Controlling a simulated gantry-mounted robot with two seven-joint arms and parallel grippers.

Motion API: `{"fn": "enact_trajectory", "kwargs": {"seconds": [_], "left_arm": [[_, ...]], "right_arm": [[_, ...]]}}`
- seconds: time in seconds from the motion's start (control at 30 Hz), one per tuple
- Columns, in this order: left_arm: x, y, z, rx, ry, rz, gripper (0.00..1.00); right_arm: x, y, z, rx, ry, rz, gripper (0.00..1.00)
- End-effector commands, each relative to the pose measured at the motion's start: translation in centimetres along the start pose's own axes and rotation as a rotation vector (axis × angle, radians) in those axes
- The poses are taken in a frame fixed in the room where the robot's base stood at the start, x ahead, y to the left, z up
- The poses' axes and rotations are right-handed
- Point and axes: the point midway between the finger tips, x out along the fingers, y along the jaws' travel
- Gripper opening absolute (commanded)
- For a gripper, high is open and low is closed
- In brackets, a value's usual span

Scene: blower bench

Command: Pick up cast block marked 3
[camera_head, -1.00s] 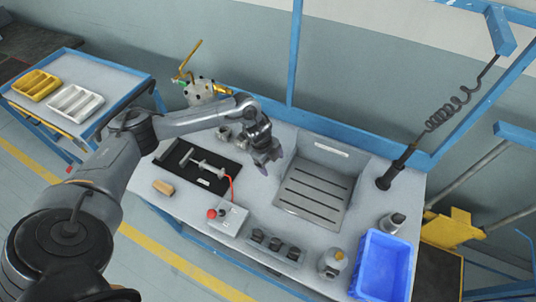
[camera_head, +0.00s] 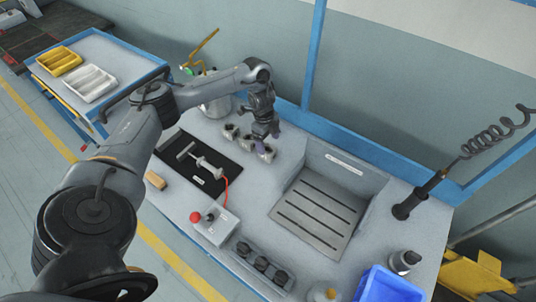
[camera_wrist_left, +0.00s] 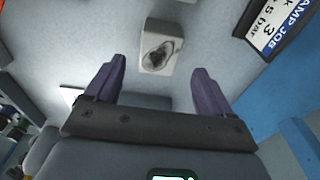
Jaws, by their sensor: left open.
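A small row of grey cast blocks stands at the back of the bench, with one block (camera_head: 230,131) at the left end and another (camera_head: 265,153) at the right end. I cannot read a number on any of them. My left gripper (camera_head: 268,135) is above the right end of the row, pointing down, and partly hides it. In the left wrist view my left gripper (camera_wrist_left: 160,72) is open, with nothing between its fingers. One pale block (camera_wrist_left: 158,47) with a dark, hollow-looking face lies just beyond the fingertips, roughly centred between them. My right gripper is out of view.
A black mat (camera_head: 193,170) with a T-handled tool lies left of the blocks. A slotted grey tray (camera_head: 318,213) stands to the right. A control box with a red button (camera_head: 214,225) and a blue bin (camera_head: 388,288) are at the front. A pot (camera_head: 215,106) stands behind.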

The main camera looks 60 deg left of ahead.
Motion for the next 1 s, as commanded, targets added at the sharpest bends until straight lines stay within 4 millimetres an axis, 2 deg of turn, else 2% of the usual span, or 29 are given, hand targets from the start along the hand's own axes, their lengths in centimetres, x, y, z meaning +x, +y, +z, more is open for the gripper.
{"fn": "enact_trajectory", "kwargs": {"seconds": [0.13,0.4,0.7,1.0], "left_arm": [[1.7,0.2,0.3,0.0,-0.001,0.003,0.83],[4.7,0.3,0.5,0.0,-0.001,0.003,0.83],[5.0,0.2,0.5,0.0,-0.001,0.0,0.81],[5.0,0.2,0.5,0.0,-0.001,0.0,0.35]], "right_arm": [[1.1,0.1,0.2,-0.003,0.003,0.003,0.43],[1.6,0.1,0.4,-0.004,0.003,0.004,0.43],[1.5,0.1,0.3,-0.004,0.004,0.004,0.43],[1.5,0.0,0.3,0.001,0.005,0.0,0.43]]}}
